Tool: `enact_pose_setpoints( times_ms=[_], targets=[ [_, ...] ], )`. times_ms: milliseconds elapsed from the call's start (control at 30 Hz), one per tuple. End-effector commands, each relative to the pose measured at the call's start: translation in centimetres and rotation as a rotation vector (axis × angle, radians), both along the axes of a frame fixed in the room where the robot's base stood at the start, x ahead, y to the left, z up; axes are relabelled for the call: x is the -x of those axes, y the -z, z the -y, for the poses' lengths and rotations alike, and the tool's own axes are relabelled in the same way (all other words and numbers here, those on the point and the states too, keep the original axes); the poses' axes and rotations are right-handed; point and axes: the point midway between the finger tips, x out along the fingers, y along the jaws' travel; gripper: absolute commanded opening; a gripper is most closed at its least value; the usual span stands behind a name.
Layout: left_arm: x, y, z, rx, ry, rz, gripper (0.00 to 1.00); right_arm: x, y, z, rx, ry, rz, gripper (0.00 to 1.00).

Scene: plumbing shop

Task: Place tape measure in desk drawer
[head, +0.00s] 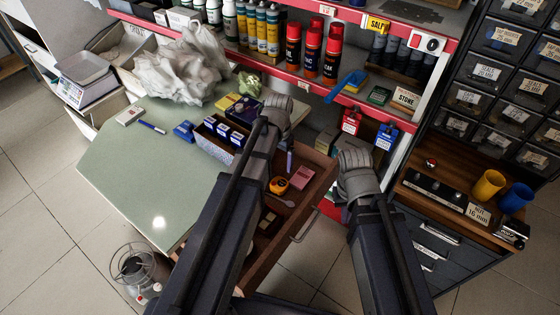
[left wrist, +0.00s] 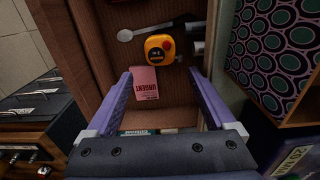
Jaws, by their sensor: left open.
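The yellow and black tape measure (head: 278,185) with a red button lies inside the open wooden desk drawer (head: 314,194). In the left wrist view the tape measure (left wrist: 158,48) sits on the drawer floor (left wrist: 110,45), beyond my fingertips and apart from them. My left gripper (left wrist: 163,78) is open and empty, with its two purple fingers spread over the drawer. In the head view its arm hides part of the drawer and most of the gripper. My right arm shows right of the drawer, but its gripper is not visible.
A pink "URGENT" pad (left wrist: 145,82) and a spoon (left wrist: 140,34) lie near the tape measure. The green desktop (head: 140,180) holds a box of blue packs (head: 219,138) and a crumpled bag (head: 178,68). Red-edged shelves stand behind; a drawer cabinet (head: 435,240) stands right.

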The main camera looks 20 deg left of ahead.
Motion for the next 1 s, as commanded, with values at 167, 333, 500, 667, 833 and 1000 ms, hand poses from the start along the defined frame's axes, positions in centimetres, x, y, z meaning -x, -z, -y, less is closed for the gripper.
enact_pose_setpoints(
  times_ms=[167,333,500,667,833,1000],
  targets=[
    [2.9,0.1,2.8,-0.016,0.005,-0.009,0.88,0.0,0.1,0.0,0.000,0.000,0.000,0.00],
    [8.8,0.0,7.6,-0.058,0.002,-0.023,0.88,0.0,0.1,0.0,0.000,0.000,0.000,0.00],
    [12.9,0.0,10.1,-0.092,-0.008,-0.024,0.88,0.0,0.1,0.0,0.000,0.000,0.000,0.00],
    [14.6,-0.1,11.1,-0.108,-0.014,-0.023,0.88,0.0,0.1,0.0,0.000,0.000,0.000,0.00],
    [14.6,-0.1,11.2,-0.110,-0.018,-0.024,0.88,0.0,0.1,0.0,0.000,0.000,0.000,0.00],
    [14.6,-0.1,11.2,-0.109,-0.017,-0.023,0.88,0.0,0.1,0.0,0.000,0.000,0.000,0.00]
  ],
)
